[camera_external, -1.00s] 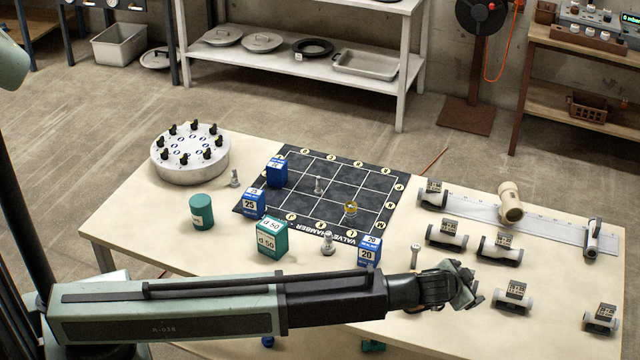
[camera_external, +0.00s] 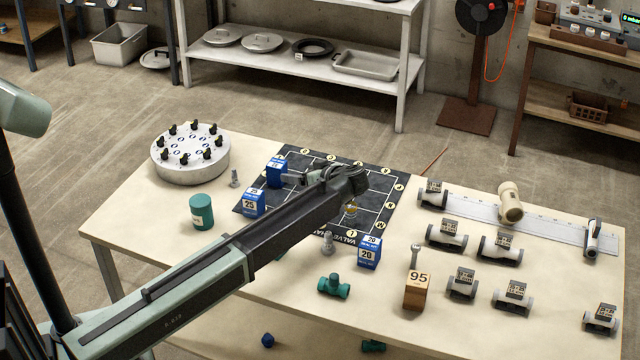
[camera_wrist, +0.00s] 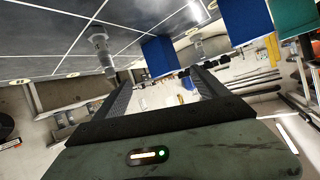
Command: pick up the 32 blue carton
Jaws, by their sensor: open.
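Three blue cartons show in the external view. One (camera_external: 276,173) stands at the left rear of the dark mat; its label is too small to read, and the other two read 25 (camera_external: 254,204) and 20 (camera_external: 369,251), so it may be the 32. My gripper (camera_external: 308,181) is low over the mat, just right of the unread carton. In the wrist view my gripper (camera_wrist: 160,88) is open and empty, and a blue carton (camera_wrist: 160,56) shows beyond the gap between its fingers. A larger blue carton (camera_wrist: 246,20) is to the right.
A grey fitting (camera_wrist: 101,52) stands on the mat, left of the fingers in the wrist view. A teal carton (camera_wrist: 297,16) is at the right there. A teal can (camera_external: 201,212) and a round valve drum (camera_external: 189,154) stand left of the mat.

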